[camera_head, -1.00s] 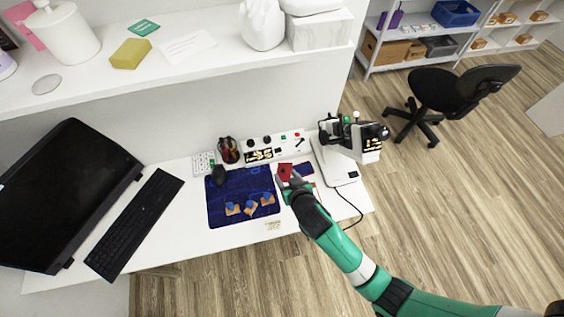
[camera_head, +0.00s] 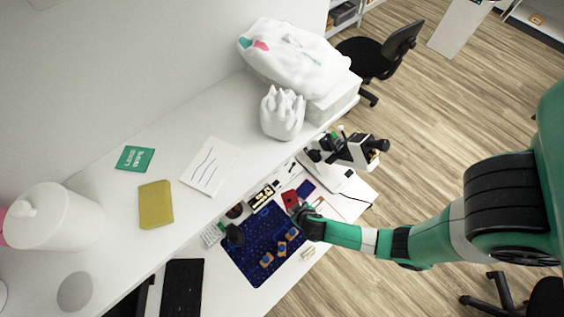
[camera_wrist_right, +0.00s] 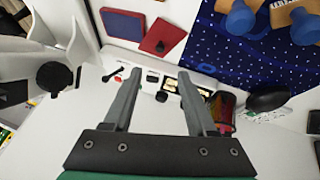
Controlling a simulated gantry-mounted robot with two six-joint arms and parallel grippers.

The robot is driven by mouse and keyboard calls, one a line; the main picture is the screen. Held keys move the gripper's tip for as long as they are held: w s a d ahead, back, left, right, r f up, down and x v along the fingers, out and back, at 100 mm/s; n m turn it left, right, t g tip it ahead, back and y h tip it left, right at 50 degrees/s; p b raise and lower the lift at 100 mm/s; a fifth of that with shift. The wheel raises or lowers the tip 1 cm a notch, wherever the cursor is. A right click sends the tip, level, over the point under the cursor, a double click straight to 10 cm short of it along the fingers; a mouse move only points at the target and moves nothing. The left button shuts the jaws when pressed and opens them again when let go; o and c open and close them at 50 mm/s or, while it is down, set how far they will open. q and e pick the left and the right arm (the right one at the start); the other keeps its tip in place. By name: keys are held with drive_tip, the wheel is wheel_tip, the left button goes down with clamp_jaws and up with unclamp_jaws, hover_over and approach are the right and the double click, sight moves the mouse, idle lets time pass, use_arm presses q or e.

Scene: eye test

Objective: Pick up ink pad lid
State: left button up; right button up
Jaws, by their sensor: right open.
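The ink pad lid, a flat red square (camera_head: 290,198) with a small dark mark, lies on the white desk beside the blue mat. The red lid also shows at the top of the right wrist view (camera_wrist_right: 163,36). Next to it lies the blue ink pad (camera_head: 306,187) in a red-edged case, also in the wrist view (camera_wrist_right: 122,24). My right gripper (camera_wrist_right: 160,74) is open with nothing between its fingers, and the lid appears past its fingertips, apart from them. In the head view the right gripper (camera_head: 297,211) is near the lid. My left gripper is not in view.
Several blue-knobbed wooden stamps (camera_head: 267,260) stand on the dark blue mat (camera_head: 243,262). A microscope (camera_head: 345,150) stands right of the pad. A switch panel (camera_head: 262,195), mouse (camera_head: 234,235) and pen cup (camera_wrist_right: 221,108) are behind. A white shelf (camera_head: 120,225) overhangs the desk.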

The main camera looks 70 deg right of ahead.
drive_tip(key=b, duration=0.6)
approach(290, 200)
drive_tip(key=x, duration=0.3)
drive_tip(key=shift+a+f, duration=0.1)
drive_tip(key=shift+w+f, duration=0.15)
drive_tip(key=shift+f, duration=0.05)
drive_tip(key=shift+w+d, duration=0.1)
drive_tip(key=shift+d, duration=0.15)
drive_tip(key=b+x, duration=0.4)
drive_tip(key=x, duration=0.1)
drive_tip(key=shift+f+b, duration=0.1)
drive_tip(key=shift+b, duration=0.25)
clamp_jaws()
